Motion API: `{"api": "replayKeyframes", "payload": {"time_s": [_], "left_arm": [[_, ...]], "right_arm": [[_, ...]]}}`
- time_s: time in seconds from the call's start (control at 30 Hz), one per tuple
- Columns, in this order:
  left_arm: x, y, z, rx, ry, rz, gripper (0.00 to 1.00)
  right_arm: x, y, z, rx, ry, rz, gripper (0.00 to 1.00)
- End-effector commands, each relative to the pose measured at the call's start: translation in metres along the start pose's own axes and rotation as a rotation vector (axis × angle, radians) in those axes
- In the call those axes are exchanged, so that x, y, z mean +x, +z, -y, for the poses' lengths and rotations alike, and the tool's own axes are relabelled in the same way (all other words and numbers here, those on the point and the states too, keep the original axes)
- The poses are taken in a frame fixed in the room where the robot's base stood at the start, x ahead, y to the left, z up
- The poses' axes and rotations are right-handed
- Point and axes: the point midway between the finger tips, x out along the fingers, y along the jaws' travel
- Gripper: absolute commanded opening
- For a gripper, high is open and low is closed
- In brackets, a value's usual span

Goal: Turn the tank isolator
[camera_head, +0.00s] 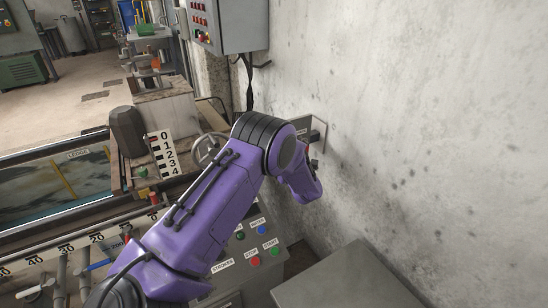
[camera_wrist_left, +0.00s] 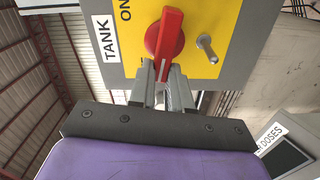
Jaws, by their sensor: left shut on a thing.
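The tank isolator is a grey box with a yellow plate (camera_wrist_left: 212,25) and a red rotary handle (camera_wrist_left: 168,38), near the top of the left wrist view. A "TANK" label and the word "ON" are beside the handle. The handle is near upright in that view, tilted slightly. My left gripper (camera_wrist_left: 163,75) has its two metal fingers shut on the lower end of the red handle. In the head view a grey box (camera_head: 318,130) on the wall shows behind my purple left arm, which hides the handle and my left fingers. My right gripper is not in view.
A metal toggle (camera_wrist_left: 207,48) sticks out of the yellow plate beside the handle. A button console (camera_head: 252,262) stands below my arm, and a grey cabinet top (camera_head: 345,285) is at lower right. A control box (camera_head: 238,25) hangs on the wall (camera_head: 420,120).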

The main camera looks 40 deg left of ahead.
Motion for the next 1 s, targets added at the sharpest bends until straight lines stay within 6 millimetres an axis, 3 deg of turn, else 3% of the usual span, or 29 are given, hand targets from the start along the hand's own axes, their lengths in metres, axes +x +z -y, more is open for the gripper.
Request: {"api": "replayKeyframes", "payload": {"time_s": [0.67, 0.7, 0.77, 1.0], "left_arm": [[0.0002, 0.0000, 0.0015, -0.061, 0.000, 0.000, 0.00], [0.0003, 0.0000, 0.0014, -0.061, 0.000, 0.000, 0.24], [0.0002, 0.0000, 0.0014, -0.061, 0.000, 0.000, 0.44], [0.0001, 0.0001, 0.0015, -0.060, 0.000, 0.000, 0.44]], "right_arm": [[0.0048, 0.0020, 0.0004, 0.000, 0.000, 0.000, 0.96], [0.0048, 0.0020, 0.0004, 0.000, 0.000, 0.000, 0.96], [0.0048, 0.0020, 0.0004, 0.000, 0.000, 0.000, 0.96], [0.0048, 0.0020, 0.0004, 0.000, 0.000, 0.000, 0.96]]}}
